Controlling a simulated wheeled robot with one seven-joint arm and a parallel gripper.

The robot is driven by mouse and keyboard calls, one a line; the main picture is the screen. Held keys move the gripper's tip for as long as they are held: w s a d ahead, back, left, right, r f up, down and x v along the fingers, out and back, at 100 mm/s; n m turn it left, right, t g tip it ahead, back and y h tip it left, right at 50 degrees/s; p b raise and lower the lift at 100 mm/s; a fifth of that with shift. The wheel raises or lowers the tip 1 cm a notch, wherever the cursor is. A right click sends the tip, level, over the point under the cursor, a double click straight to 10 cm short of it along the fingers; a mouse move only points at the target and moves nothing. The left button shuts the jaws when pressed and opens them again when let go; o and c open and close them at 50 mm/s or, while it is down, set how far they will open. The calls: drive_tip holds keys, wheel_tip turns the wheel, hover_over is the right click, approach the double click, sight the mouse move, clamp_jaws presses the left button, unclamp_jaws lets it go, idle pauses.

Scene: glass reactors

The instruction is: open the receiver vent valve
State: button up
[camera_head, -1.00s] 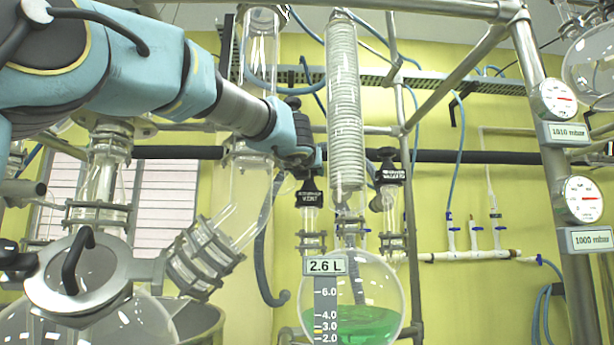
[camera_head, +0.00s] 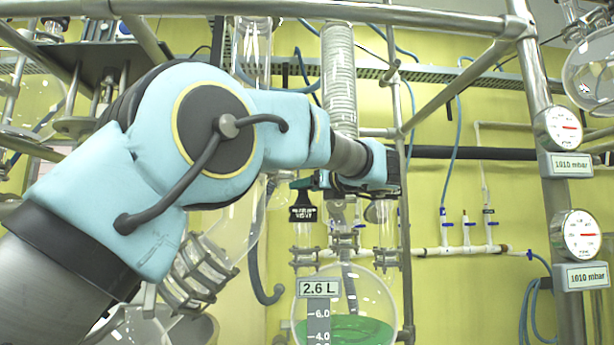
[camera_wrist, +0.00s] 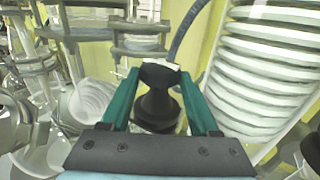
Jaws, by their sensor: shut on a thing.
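The handle's turn angle is hard to judge. The receiver holds green liquid, and its sign (camera_head: 318,288) reads 2.6 L.
The coiled condenser (camera_head: 340,80) stands close by and fills the right of the wrist view. My wrist covers the top of the right-hand neck (camera_head: 386,235). Two gauges, upper (camera_head: 565,127) and lower (camera_head: 581,235), both read 1010 mbar. A metal frame post (camera_head: 545,90) stands at right.

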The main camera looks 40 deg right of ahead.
idle(0.4)
drive_tip(key=o, duration=1.4)
